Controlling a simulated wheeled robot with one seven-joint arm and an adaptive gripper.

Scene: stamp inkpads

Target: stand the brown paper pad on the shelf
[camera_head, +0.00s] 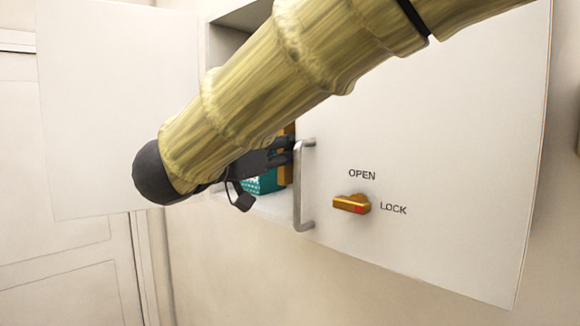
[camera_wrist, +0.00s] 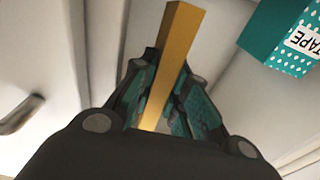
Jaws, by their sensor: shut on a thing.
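The brown paper pad (camera_wrist: 181,36) is an orange-brown slab seen edge-on in the wrist view. My gripper (camera_wrist: 168,78) is shut on it, with one finger on each side. In the head view a thin strip of the pad (camera_head: 288,160) shows beside my gripper (camera_head: 280,152), just left of the door handle. The pad is inside the cabinet opening, and its lower end is hidden. The shelf (camera_head: 277,206) is the white cabinet floor, partly hidden by my arm and the right door. I cannot tell whether the pad touches it.
A teal TAPE box (camera_head: 266,183) stands close to the pad; it also shows in the wrist view (camera_wrist: 266,40). The cabinet's left door (camera_head: 100,110) is open. The right door (camera_head: 440,150) has a metal handle (camera_head: 300,190) and an orange knob (camera_head: 350,204) near my arm.

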